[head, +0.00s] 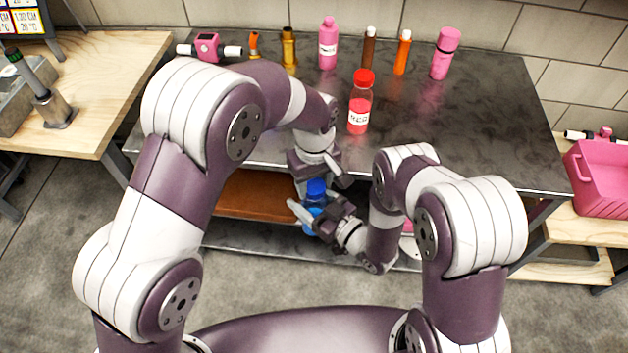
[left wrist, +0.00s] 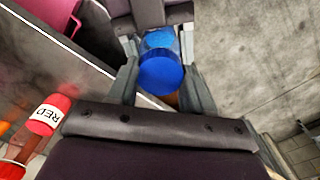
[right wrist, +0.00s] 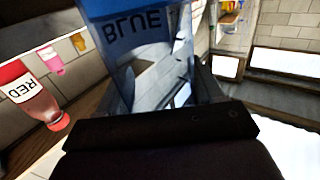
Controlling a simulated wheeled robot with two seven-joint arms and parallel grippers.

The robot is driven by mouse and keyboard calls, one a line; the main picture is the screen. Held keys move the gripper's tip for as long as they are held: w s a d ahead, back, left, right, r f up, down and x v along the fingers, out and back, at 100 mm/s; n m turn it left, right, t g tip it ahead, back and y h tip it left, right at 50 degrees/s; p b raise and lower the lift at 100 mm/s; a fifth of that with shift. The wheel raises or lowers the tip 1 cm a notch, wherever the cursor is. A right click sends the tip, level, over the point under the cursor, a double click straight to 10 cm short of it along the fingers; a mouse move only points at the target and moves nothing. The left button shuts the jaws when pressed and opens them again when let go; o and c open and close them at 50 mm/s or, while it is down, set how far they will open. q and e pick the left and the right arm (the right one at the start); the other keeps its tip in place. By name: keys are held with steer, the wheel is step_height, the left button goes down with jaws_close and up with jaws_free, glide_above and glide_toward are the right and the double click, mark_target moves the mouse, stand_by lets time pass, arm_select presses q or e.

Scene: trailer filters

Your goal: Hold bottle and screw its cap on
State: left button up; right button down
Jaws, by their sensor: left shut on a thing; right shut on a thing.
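The bottle (head: 311,212) is clear with blue contents and stands roughly upright in front of the metal table. My right gripper (head: 318,216) is shut on its body; the right wrist view shows its BLUE label (right wrist: 133,28) upside down, close up. The blue cap (head: 317,187) is at the bottle's top. My left gripper (head: 319,177) reaches down from above and is shut on the cap, which shows between its fingers in the left wrist view (left wrist: 160,73). The cap lines up with the bottle, but I cannot tell how far it is threaded.
A red-capped bottle labelled RED (head: 359,112) stands on the dark metal table (head: 440,140) near its front edge. Pink, orange and brown bottles line the back, with a pink device (head: 207,47) at the left. A pink crate (head: 600,180) stands at the right.

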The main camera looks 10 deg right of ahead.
arm_select(q)
steer(key=m, duration=0.7)
steer(key=shift+m, duration=0.4)
steer(key=m, duration=1.4)
steer(key=o, duration=1.2)
steer(key=shift+o, duration=0.2)
step_height(320, 180, up, 8)
steer(key=shift+f, duration=0.25)
